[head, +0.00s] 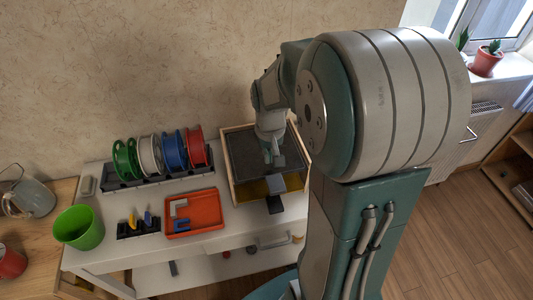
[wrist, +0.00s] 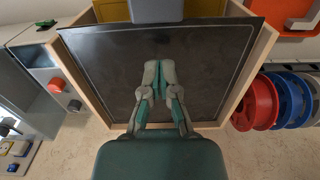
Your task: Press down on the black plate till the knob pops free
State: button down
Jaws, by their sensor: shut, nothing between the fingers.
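The black plate (head: 250,150) lies inside a light wooden box frame (head: 229,165) on the white table. In the wrist view the plate (wrist: 215,62) fills the middle. A grey block (head: 277,183) sits at the plate's front edge, and its grey end shows at the top of the wrist view (wrist: 156,9); I cannot tell if this is the knob. My gripper (head: 272,158) is over the plate with its fingers together and empty. In the wrist view the fingertips (wrist: 160,70) are near the plate's middle. I cannot tell whether they touch it.
Green, white, blue and red spools (head: 161,155) stand in a dark rack left of the box. An orange tray (head: 207,222) and a green cup (head: 78,228) are further left and front.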

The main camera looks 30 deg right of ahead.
aim_at(269, 167)
jog(key=shift+f, duration=1.3)
dwell(1.3)
jog(key=shift+r, duration=3.55)
